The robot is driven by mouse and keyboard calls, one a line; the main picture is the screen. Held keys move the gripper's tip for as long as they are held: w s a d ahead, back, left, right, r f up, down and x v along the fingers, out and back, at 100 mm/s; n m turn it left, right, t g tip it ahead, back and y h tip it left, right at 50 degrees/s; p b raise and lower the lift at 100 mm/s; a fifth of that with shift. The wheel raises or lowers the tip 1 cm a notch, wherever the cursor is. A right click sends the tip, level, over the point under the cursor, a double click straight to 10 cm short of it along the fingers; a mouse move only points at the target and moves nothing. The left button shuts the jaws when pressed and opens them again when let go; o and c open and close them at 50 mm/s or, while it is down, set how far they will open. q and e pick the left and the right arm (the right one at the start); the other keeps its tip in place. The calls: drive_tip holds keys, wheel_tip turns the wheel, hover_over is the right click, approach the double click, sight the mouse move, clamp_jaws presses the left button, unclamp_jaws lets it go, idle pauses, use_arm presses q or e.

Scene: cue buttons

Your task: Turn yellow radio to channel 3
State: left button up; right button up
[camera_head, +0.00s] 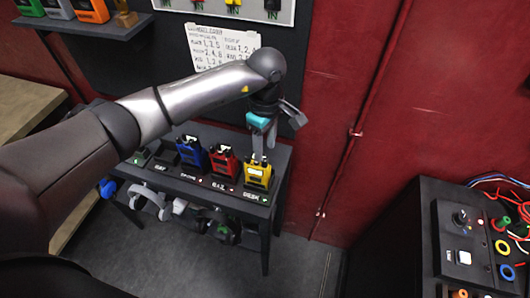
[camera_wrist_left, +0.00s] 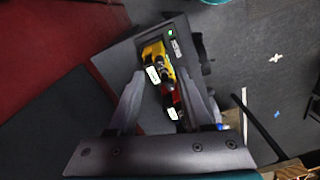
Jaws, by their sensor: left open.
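The yellow radio (camera_head: 258,173) stands upright at the right end of a row of radios on a dark table (camera_head: 281,165). My left gripper (camera_head: 262,150) points down just above and behind its top, open. In the left wrist view, the yellow radio (camera_wrist_left: 154,56) lies between and beyond the open fingertips of the gripper (camera_wrist_left: 160,73), with a pale label facing the camera. I cannot tell whether a finger touches it. Its channel knob is too small to read. My right gripper is not in view.
A red radio (camera_head: 224,162) stands close left of the yellow one, and a blue radio (camera_head: 191,152) beyond it. A handwritten sheet (camera_head: 221,45) hangs on the wall behind my arm. A dark console (camera_head: 392,235) with knobs and coloured rings stands at right. The floor between is clear.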

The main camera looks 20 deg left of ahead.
sight(265, 160)
use_arm(q)
drive_tip(key=shift+f, duration=2.2)
clamp_jaws()
